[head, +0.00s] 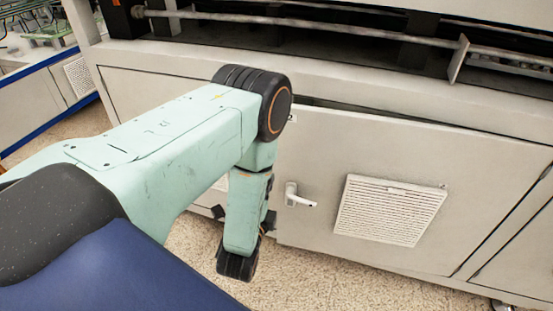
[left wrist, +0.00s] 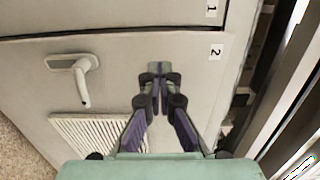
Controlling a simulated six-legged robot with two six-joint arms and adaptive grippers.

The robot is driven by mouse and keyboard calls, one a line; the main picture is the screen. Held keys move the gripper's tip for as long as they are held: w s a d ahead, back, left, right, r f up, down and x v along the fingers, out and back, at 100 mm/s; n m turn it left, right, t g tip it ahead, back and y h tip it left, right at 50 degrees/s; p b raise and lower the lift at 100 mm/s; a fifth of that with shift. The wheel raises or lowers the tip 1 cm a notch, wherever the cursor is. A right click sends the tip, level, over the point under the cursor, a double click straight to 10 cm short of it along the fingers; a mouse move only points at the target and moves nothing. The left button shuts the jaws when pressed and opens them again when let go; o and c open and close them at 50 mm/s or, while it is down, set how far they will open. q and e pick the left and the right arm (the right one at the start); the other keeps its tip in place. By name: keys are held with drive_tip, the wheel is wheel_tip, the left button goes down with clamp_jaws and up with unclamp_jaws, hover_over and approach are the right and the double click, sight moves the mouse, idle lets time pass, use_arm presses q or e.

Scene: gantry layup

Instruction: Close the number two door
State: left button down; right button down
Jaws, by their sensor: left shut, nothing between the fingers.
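The number two door (head: 320,150) is a pale grey cabinet panel with a lever handle (head: 300,196) and a vent grille (head: 390,210). A dark gap shows along its top edge, so it appears slightly ajar. In the left wrist view, the label "2" (left wrist: 215,52) is on this door (left wrist: 190,80), beside its handle (left wrist: 78,75) and grille (left wrist: 95,135). My left gripper (left wrist: 157,70) is shut and empty in front of the door panel, between handle and label; I cannot tell whether it touches. My right gripper is not in view.
Another door (left wrist: 120,15), labelled "1", adjoins the number two door. Above the doors runs a machine bed with a metal rail (head: 300,22). Another panel (head: 520,255) is at the right. Speckled floor (head: 330,285) lies open below; a blue-edged bench (head: 45,80) stands at left.

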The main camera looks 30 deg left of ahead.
sight(281, 148)
use_arm(q)
drive_tip(key=b+x, duration=0.1)
drive_tip(key=x, duration=0.4)
drive_tip(key=b+x, duration=0.1)
drive_tip(key=x, duration=0.4)
drive_tip(key=shift+w+r, duration=0.2)
drive_tip(key=shift+w, duration=0.1)
drive_tip(key=shift+w, duration=0.1)
